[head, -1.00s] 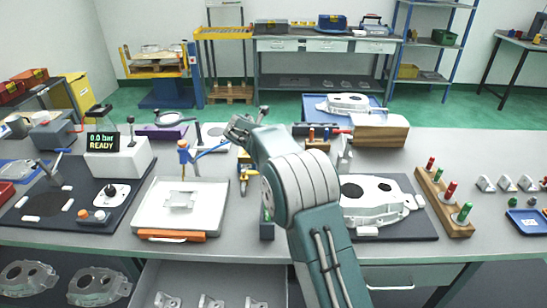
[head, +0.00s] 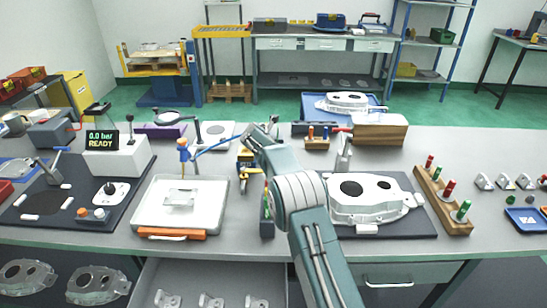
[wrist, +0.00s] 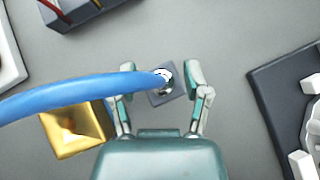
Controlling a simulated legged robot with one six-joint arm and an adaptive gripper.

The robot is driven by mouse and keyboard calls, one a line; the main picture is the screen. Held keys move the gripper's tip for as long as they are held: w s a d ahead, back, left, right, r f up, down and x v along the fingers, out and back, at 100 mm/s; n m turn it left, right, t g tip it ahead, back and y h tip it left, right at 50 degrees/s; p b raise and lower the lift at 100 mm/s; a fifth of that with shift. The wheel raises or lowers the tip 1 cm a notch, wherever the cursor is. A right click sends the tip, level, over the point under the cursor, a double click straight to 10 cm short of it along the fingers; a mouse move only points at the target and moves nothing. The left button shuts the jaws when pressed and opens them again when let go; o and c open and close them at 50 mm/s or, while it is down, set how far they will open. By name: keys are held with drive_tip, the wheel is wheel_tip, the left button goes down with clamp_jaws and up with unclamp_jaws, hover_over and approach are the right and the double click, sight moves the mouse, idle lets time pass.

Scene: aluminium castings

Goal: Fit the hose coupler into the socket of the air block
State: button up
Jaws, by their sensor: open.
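In the wrist view the blue hose (wrist: 70,94) comes in from the left and ends at the silver hose coupler (wrist: 165,76). The coupler sits over a small dark square stand (wrist: 172,95). My gripper (wrist: 159,81) is open, one finger on each side of the coupler, and I see no clear contact. A gold block (wrist: 75,132) lies left of the gripper, partly under the hose; it may be the air block, and its socket is not clear. In the head view my gripper (head: 262,131) is above the bench, with the hose (head: 212,147) to its left.
A white tray (head: 222,218) lies left of the arm. A white casting (head: 395,207) on a dark mat (head: 425,225) is to the right, beside a wooden rack with coloured pegs (head: 425,188). A dark holder (wrist: 62,14) is at the top left of the wrist view.

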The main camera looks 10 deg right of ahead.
drive_tip(key=shift+a, duration=0.25)
drive_tip(key=shift+d, duration=0.15)
clamp_jaws()
drive_tip(key=shift+d, duration=0.15)
